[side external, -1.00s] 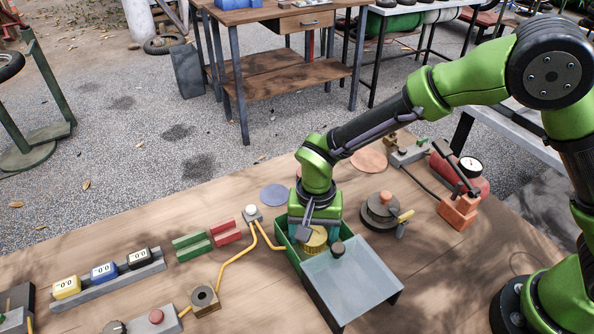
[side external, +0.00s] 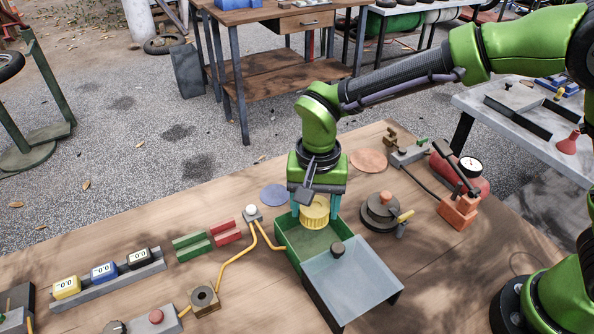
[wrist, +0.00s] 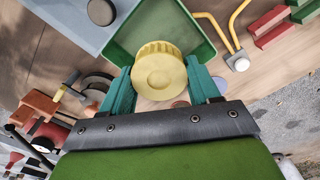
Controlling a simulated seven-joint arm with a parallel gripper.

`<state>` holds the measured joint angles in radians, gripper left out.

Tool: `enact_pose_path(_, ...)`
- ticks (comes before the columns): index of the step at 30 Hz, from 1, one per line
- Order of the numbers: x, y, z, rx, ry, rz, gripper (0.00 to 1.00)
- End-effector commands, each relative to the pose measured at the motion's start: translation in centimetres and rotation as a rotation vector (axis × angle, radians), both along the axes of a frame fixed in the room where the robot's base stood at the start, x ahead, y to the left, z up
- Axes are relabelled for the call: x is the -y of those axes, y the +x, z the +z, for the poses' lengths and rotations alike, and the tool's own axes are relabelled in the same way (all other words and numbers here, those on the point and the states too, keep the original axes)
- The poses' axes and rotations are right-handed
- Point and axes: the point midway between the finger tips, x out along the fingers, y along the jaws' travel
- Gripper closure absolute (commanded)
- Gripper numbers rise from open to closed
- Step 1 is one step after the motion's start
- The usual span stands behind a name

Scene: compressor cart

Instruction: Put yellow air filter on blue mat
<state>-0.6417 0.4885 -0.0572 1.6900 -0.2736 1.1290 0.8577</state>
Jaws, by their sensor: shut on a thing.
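The yellow air filter (side external: 315,211) is a ribbed round piece. My gripper (side external: 315,207) is shut on it, with a teal finger on each side, and holds it above the far part of the open green bin (side external: 289,249). In the wrist view the filter (wrist: 160,72) sits between the fingers (wrist: 162,86), with the bin's green walls beyond. The blue mat (side external: 274,194) is a flat round disc on the wooden table, left of my gripper and behind the bin. It looks bare.
Orange cables (side external: 262,237) run left of the bin from a white-button box (side external: 252,213). An orange disc (side external: 369,160) and a dark round stack (side external: 381,211) are to the right.

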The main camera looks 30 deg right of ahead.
Motion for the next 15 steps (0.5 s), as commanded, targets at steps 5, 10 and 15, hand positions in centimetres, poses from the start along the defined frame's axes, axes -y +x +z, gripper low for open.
enact_pose_path(5,0.7,1.4,-0.3,-0.016,-0.020,-0.028,0.73)
enact_pose_path(10,0.8,6.6,-1.3,-0.007,-0.032,-0.160,0.73)
enact_pose_path(15,0.9,11.6,-1.6,0.002,-0.036,-0.365,0.73)
